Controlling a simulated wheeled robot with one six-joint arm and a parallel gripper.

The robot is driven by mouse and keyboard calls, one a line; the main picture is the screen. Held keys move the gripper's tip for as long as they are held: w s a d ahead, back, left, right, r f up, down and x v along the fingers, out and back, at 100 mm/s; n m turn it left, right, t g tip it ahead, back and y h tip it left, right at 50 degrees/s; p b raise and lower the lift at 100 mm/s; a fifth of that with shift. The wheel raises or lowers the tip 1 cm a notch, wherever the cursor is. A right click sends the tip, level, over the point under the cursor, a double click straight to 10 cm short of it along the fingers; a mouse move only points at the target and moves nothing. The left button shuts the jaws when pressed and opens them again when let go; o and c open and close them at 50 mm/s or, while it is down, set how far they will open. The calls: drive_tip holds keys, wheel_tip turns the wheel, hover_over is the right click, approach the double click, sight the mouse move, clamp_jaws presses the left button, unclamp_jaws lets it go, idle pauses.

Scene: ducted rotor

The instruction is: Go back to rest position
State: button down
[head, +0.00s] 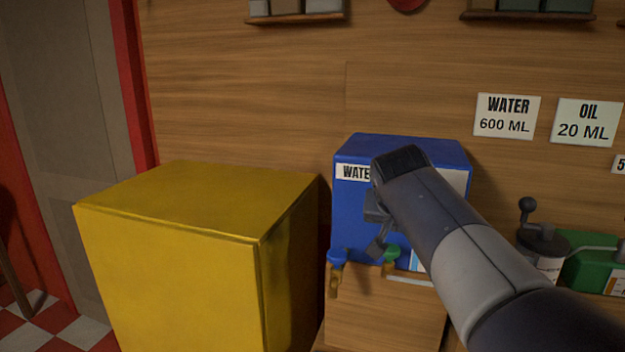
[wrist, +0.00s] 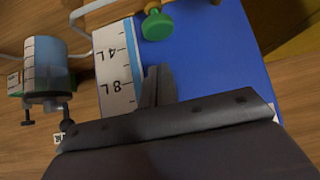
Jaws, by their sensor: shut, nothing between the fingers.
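My arm reaches in from the lower right in the head view, and my gripper (head: 378,245) hangs in front of the blue water dispenser (head: 350,213). The gripper's fingers (wrist: 159,84) are together and empty in the wrist view, over the dispenser's blue face (wrist: 215,75). The green tap also shows in the wrist view (wrist: 156,26). I cannot tell whether the fingers touch the dispenser. My arm hides part of its front and label.
A large yellow box (head: 170,265) stands left of the dispenser. A wooden stand (head: 385,315) is below the taps. A grinder-like device (head: 543,250) and a green container (head: 590,262) are at the right. A transparent vessel (wrist: 45,65) shows in the wrist view.

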drive_tip(key=v, duration=0.5)
drive_tip(key=shift+a+r, duration=0.15)
drive_tip(key=shift+r, duration=0.1)
